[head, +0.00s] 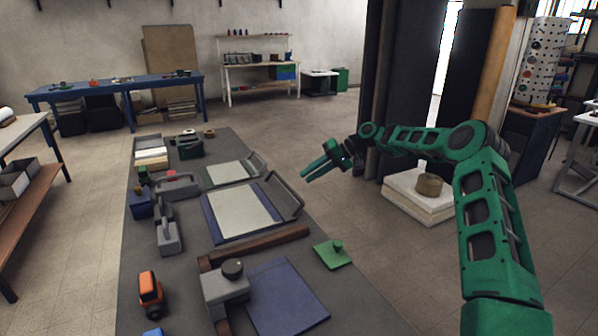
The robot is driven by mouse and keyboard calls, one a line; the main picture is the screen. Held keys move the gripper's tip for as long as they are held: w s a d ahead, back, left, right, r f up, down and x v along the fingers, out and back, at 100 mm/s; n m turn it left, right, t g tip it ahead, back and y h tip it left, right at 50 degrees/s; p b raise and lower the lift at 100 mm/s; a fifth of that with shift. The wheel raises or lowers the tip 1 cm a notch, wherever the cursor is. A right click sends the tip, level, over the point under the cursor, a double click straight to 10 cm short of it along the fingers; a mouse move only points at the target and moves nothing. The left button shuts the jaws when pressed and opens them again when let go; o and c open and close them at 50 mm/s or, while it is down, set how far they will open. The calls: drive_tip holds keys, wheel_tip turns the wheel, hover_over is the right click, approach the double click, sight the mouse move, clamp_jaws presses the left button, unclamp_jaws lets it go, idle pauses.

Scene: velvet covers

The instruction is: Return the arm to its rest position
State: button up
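My arm is green and rises from the lower right of the head view, then bends left across the room. My gripper (318,170) is in the air near the right edge of the grey worktable (350,300), pointing left. Its two green fingers look slightly apart, with nothing seen between them. It is clear of the trays and tools. My arm's base is out of view.
On the worktable are a blue tray (212,228), a blue plate (285,298), a green piece with a knob (333,255), a grey block with a dark knob (226,287) and an orange tool (150,292). A white block (400,195) stands on the floor beside dark upright panels.

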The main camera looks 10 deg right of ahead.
drive_tip(key=s+d+r+m+g+h, duration=0.1)
drive_tip(key=s+d+r+h, duration=0.25)
drive_tip(key=s, duration=1.05)
drive_tip(key=s+d+r+m+g+h, duration=0.1)
drive_tip(key=s+d+r+m+h, duration=0.3)
drive_tip(key=s, duration=0.9)
drive_tip(key=s+d+r+n+g+h, duration=0.1)
drive_tip(key=s+d+r+h, duration=0.3)
drive_tip(key=s, duration=1)
drive_tip(key=s+d+f+m, duration=0.1)
drive_tip(key=s+f, duration=0.1)
drive_tip(key=s, duration=0.9)
drive_tip(key=s+d+f+m+y, duration=0.1)
drive_tip(key=s+d+f+m, duration=0.1)
drive_tip(key=s, duration=0.8)
drive_tip(key=shift+s+f, duration=0.35)
drive_tip(key=shift+f, duration=0.15)
drive_tip(key=shift+y, duration=0.25)
drive_tip(key=shift+w+d+f, duration=0.1)
drive_tip(key=shift+w+f, duration=0.15)
drive_tip(key=shift+w, duration=0.35)
